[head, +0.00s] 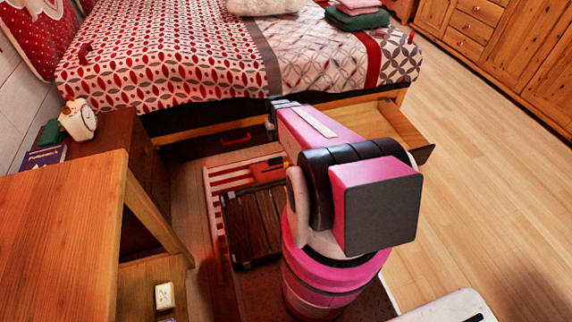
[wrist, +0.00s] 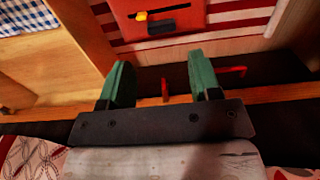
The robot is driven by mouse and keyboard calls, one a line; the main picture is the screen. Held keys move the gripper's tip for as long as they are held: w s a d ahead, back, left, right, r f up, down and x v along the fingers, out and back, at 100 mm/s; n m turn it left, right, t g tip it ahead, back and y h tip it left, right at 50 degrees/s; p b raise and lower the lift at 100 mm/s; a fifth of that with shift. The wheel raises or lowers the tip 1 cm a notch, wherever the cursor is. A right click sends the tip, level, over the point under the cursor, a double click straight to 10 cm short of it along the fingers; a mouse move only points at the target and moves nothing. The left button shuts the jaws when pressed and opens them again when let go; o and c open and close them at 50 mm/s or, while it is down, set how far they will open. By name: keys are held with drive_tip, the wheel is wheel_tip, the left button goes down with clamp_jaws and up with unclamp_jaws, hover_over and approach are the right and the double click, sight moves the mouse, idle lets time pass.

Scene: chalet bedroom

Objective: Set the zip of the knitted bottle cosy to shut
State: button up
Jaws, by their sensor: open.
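I cannot identify a knitted bottle cosy for certain in either view. A flat red piece (wrist: 185,14) with a small yellow part and dark slot-like marks lies on the striped rug in the wrist view. An orange-red piece (head: 268,168) lies on that rug in the head view, partly hidden by my arm. Whether either is the cosy, and how a zip stands, I cannot tell. My gripper (wrist: 161,80) is open and empty, its green fingers apart, over the bed's drawer edge in the wrist view. In the head view my arm mostly hides it.
The bed (head: 170,60) fills the back, with an open drawer (head: 425,154) right of my arm. A red handle (head: 236,140) is on its dark front. A wooden desk (head: 60,235) and nightstand (head: 105,135) stand left. Floor (head: 480,170) is clear at right.

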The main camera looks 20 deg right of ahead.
approach(278, 170)
drive_tip(key=d+r, duration=0.2)
drive_tip(key=d, duration=0.1)
drive_tip(key=w+d+r, duration=0.1)
drive_tip(key=d, duration=0.1)
drive_tip(key=shift+r, duration=0.4)
wheel_tip(278, 170, down, 11)
drive_tip(key=shift+r, duration=0.15)
drive_tip(key=shift+c, duration=0.3)
clamp_jaws()
